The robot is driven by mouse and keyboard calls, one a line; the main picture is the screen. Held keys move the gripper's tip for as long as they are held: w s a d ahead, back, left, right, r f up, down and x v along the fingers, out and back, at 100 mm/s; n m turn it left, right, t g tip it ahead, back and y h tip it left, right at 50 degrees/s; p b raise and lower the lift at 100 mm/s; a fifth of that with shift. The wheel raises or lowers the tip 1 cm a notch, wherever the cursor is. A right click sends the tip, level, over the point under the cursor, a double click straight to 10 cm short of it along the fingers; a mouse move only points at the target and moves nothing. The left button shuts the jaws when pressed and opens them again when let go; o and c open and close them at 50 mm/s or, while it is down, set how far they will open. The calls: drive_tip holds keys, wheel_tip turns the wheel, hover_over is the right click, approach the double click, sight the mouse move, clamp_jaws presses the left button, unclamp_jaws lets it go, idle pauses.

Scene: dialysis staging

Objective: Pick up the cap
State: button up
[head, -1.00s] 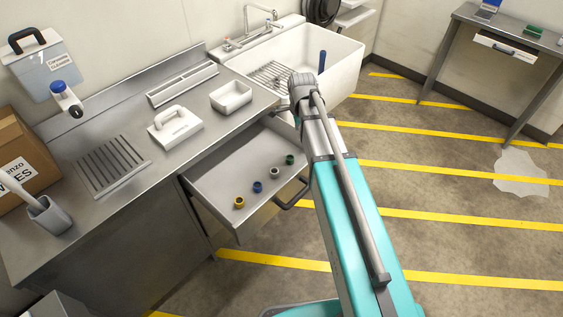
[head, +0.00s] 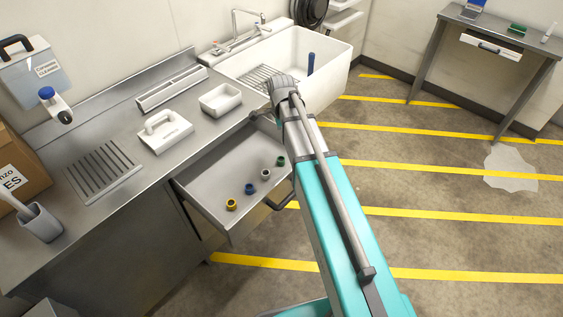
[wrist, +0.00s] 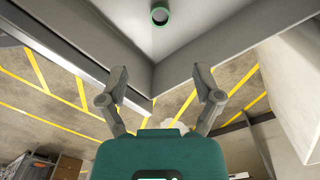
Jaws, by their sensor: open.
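Several small ring-shaped caps lie in the open drawer (head: 213,178): a yellow cap (head: 231,205), a blue cap (head: 249,188), a pale grey cap (head: 265,174) and a green cap (head: 281,161). The task does not say which cap. In the wrist view the green cap (wrist: 160,15) shows at the top centre, beyond my fingertips. My gripper (wrist: 160,76) is open and empty, its two fingers spread, with a drawer corner behind them. In the head view my wrist is by the counter edge near the sink, and my gripper is mostly hidden.
The steel counter (head: 95,215) above the drawer holds a white handled block (head: 164,133), a white tray (head: 221,101) and a slotted rack (head: 102,170). The sink (head: 325,85) stands behind my arm. The drawer handle (head: 281,200) juts out.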

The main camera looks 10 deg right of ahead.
sight(281, 159)
drive_tip(key=shift+f+b, duration=4.2)
drive_tip(key=shift+f, duration=0.1)
drive_tip(key=shift+a+f+b, duration=0.1)
drive_tip(key=shift+f+b, duration=2.5)
drive_tip(key=c, duration=0.9)
